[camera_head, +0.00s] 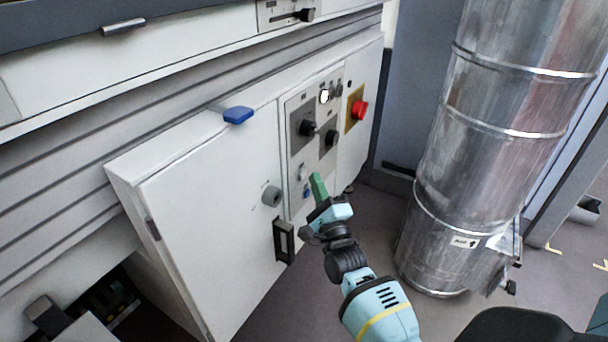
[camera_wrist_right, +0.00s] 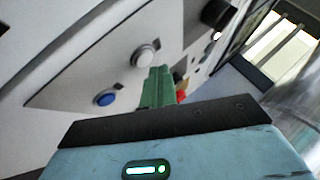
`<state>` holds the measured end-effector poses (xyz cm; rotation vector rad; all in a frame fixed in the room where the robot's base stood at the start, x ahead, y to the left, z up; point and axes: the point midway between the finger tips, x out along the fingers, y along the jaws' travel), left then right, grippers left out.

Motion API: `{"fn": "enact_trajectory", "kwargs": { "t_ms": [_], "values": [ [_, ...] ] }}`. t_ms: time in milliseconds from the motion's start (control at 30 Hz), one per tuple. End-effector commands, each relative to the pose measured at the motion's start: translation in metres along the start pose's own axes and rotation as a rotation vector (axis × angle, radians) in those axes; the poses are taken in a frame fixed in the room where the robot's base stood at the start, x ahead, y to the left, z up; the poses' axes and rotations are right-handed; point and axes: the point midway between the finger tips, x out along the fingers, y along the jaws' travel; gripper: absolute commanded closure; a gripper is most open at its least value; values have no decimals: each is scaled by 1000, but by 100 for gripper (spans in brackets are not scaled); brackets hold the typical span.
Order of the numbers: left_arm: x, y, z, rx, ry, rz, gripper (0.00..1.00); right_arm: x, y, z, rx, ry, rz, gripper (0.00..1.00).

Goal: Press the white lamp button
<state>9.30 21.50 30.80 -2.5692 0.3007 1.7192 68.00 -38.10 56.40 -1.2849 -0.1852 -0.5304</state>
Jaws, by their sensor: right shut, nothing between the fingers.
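A round white button (camera_head: 302,172) sits low on the grey control panel (camera_head: 298,101) of the white cabinet. It also shows in the right wrist view (camera_wrist_right: 145,55), above and right of a blue button (camera_wrist_right: 105,97). Higher on the panel, a small round lamp (camera_head: 324,96) glows white. My right gripper (camera_head: 317,184) has green fingers that are shut and empty. Its tips are close to the panel, just below and right of the white button in the head view. In the wrist view the fingers (camera_wrist_right: 157,86) appear beside the button, without visible contact. My left gripper is not in view.
Black knobs (camera_head: 307,128) and a red stop button (camera_head: 360,109) on a yellow plate stick out from the cabinet. A grey round knob (camera_head: 271,196) and a black handle (camera_head: 284,241) are nearby. A large metal duct (camera_head: 470,150) stands to the right.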

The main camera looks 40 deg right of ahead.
Motion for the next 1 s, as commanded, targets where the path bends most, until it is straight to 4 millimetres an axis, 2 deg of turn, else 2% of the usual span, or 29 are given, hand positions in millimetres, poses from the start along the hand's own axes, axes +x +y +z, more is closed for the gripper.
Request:
{"fn": "enact_trajectory", "kwargs": {
  "t_ms": [1000],
  "values": [
    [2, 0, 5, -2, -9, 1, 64, 8, 6, 6, 0, 0, 0, 100]
  ]
}}
